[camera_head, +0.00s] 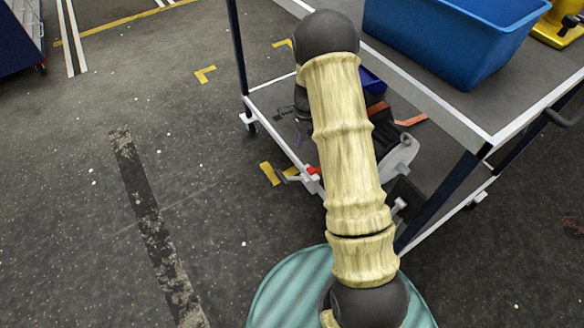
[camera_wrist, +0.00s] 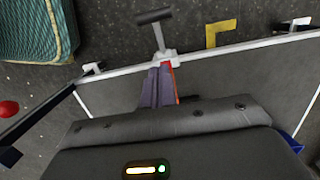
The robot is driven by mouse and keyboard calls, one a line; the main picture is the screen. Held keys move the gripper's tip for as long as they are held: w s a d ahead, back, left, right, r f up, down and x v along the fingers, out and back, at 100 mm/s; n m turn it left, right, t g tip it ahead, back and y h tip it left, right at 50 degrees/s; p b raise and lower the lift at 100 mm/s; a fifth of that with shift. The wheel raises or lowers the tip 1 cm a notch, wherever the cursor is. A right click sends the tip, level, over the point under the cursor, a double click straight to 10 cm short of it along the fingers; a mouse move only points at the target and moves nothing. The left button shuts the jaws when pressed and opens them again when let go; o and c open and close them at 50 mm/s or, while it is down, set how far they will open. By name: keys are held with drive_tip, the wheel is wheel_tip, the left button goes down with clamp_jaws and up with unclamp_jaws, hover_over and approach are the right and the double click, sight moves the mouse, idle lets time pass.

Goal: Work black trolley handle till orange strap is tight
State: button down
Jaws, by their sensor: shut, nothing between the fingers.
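A black handle grip (camera_wrist: 153,16) on a grey lever sticks out from a pale fitting (camera_wrist: 165,58) at the trolley's lower shelf edge in the wrist view. In the head view the fitting (camera_head: 313,177) shows just left of my arm. An orange-red strap (camera_wrist: 174,84) runs from the fitting over the shelf, beside my fingers; an orange length also shows in the head view (camera_head: 412,121). How taut it is, I cannot tell. My gripper (camera_wrist: 158,69) is shut and empty, its tips close to the fitting and apart from the grip. My arm hides much of this in the head view.
The trolley's top shelf (camera_head: 450,108) carries a blue bin (camera_head: 440,35) and a yellow object (camera_head: 560,25). A dark trolley post (camera_head: 240,50) stands left of my arm. Open floor lies left, with yellow marks (camera_head: 205,75).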

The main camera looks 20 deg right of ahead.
drive_tip(key=b, duration=0.3)
hover_over(294, 179)
drive_tip(key=w, duration=0.1)
drive_tip(key=f, duration=1)
drive_tip(key=shift+w+d+f, duration=0.15)
drive_tip(key=shift+d+f, duration=0.25)
drive_tip(key=shift+s+a+f+b, duration=0.25)
drive_tip(key=shift+a+b, duration=0.05)
drive_tip(key=shift+a, duration=0.3)
drive_tip(key=shift+s+a+f+b, duration=0.25)
drive_tip(key=shift+a, duration=0.35)
drive_tip(key=shift+s+a+f, duration=0.2)
drive_tip(key=shift+a, duration=0.05)
drive_tip(key=shift+a, duration=0.15)
